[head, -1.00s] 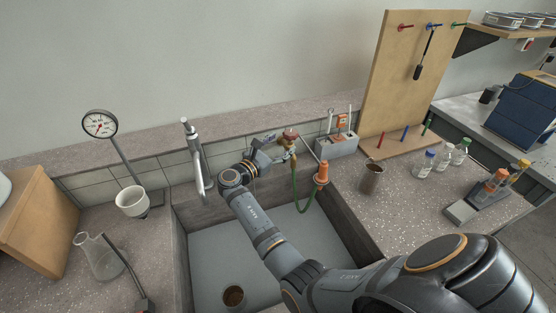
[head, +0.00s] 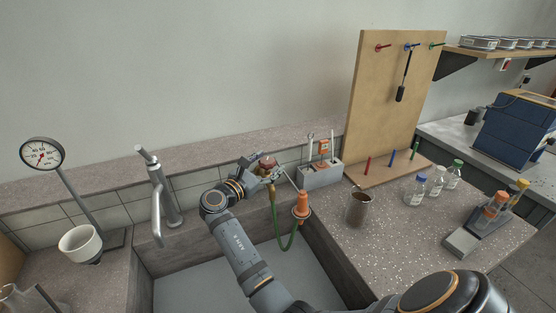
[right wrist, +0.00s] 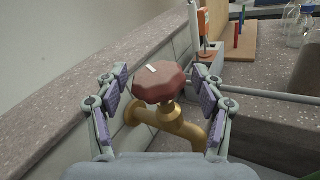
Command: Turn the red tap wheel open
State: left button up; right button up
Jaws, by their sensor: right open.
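The red tap wheel (right wrist: 160,84) sits on top of a brass tap (right wrist: 175,122) that comes out of the tiled wall behind the sink. A small white mark shows on the wheel's top. My right gripper (right wrist: 158,98) is open, with one finger on each side of the wheel and a visible gap to it in the right wrist view. In the head view the right gripper (head: 262,172) is at the wheel (head: 267,161) and partly hides the tap. A green hose (head: 275,215) hangs below the tap. My left gripper is not in view.
A grey holder (head: 320,176) with tools is just right of the tap. A steel faucet (head: 160,200) rises at left.

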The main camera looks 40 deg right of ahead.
jog(key=shift+w+d, duration=0.1)
jog(key=shift+d, duration=0.15)
jog(key=shift+a+r, duration=0.2)
jog(key=shift+a, duration=0.15)
jog(key=shift+c, duration=2.8)
jog(key=shift+d+f, duration=0.1)
jog(key=c, duration=0.5)
jog(key=shift+c, duration=0.4)
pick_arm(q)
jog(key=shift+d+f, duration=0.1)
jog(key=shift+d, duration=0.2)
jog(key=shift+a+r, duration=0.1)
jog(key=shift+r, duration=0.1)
